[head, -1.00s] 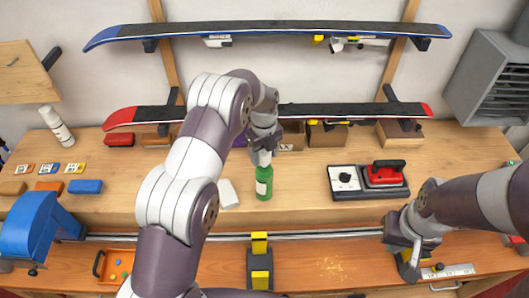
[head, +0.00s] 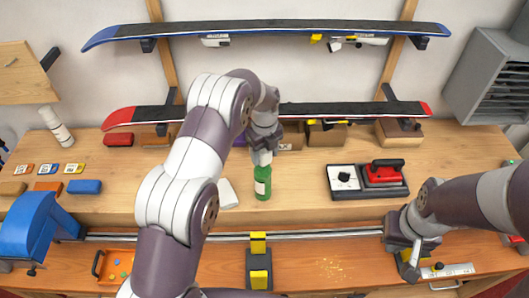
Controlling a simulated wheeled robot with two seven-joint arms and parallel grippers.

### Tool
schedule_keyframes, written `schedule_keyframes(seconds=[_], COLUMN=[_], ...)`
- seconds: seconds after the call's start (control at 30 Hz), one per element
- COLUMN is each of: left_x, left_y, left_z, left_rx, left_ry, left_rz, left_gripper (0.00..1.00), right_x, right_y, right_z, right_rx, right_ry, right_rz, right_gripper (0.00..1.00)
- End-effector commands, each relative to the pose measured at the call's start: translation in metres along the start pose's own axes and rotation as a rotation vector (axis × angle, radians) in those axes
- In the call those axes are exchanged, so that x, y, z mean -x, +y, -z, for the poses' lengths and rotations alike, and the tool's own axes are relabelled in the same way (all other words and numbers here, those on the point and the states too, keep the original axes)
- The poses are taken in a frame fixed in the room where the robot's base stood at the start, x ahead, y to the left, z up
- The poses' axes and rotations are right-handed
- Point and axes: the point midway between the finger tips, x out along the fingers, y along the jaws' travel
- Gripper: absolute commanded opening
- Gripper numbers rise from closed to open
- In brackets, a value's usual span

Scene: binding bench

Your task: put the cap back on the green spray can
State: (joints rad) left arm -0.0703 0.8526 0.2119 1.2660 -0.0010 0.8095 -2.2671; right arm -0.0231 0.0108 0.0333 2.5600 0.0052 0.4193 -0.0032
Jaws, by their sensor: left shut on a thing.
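The green spray can (head: 263,184) stands upright on the raised bench shelf, with a pale label on its front. My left gripper (head: 262,157) is right above the can, pointing down, and is shut on a whitish thing at the can's top. This looks like the cap, mostly hidden by the fingers. I cannot tell whether it is seated on the can or just touching it. My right gripper (head: 410,262) is low at the right, over the front bench strip, away from the can. Its fingers are too small and dark to judge.
A white block (head: 228,194) lies just left of the can. A black unit with a red-handled iron (head: 384,172) is to the right. Two skis (head: 270,30) hang behind. A blue vise (head: 35,228) and an orange tray (head: 115,266) are at the left front.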

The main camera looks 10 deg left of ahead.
Motion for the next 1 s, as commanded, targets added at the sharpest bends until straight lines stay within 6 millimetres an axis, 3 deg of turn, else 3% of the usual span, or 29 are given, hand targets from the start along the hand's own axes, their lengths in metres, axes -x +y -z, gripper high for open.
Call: schedule_keyframes(seconds=[1.0], left_x=[-0.017], left_y=[0.002], left_z=[-0.001], left_rx=[0.000], left_ry=[0.000], left_rz=[0.000], left_gripper=[0.49], right_x=[-0.012], right_y=[0.000], right_z=[-0.001], right_rx=[0.000], right_ry=[0.000], right_rz=[0.000], right_gripper=[0.00])
